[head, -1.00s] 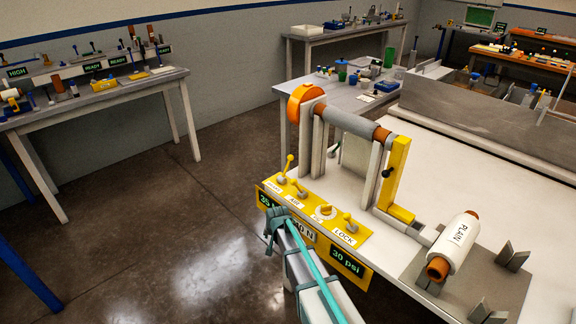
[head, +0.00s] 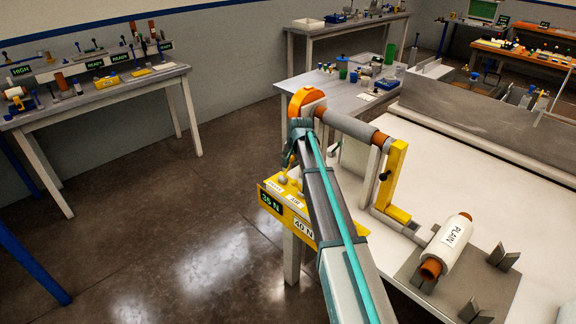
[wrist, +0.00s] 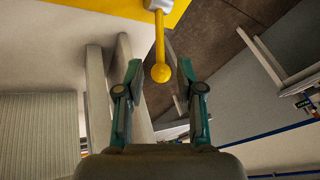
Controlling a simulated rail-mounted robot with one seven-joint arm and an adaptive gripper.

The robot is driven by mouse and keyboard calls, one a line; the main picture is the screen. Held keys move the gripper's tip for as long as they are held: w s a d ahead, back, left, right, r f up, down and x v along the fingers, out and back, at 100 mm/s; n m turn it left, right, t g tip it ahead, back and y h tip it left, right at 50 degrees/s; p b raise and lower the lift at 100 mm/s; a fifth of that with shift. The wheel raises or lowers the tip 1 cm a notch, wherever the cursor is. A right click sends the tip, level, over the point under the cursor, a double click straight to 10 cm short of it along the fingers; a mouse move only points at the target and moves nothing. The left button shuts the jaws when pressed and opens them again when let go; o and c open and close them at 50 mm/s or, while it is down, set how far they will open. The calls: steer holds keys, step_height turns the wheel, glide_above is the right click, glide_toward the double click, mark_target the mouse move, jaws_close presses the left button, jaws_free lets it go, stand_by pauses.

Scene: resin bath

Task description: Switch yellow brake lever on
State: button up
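The yellow brake lever (wrist: 160,42) is a rod with a ball end, rising from a grey pivot on the yellow panel, seen in the wrist view. In the head view the panel (head: 263,187) is at the front corner of the white table, and my arm hides much of it and most of the lever. My gripper (wrist: 164,76) is open; the lever's ball end lies between its fingertips in the wrist picture, with gaps on both sides. Contact is not visible. In the head view my gripper (head: 300,127) is above the panel.
A roller (head: 352,128) with an orange end cap (head: 306,99) stands right behind my gripper. A yellow upright arm (head: 393,175) and a roll marked PLAIN (head: 455,236) are farther right. Panel displays read 35 N and 40 N. Open floor lies left.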

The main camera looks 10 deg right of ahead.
steer(key=p+x, duration=0.1)
steer(key=x, duration=0.6)
steer(key=shift+w+f+p, duration=0.15)
steer(key=shift+f+p, duration=0.15)
steer(key=shift+p, duration=0.05)
jaws_close()
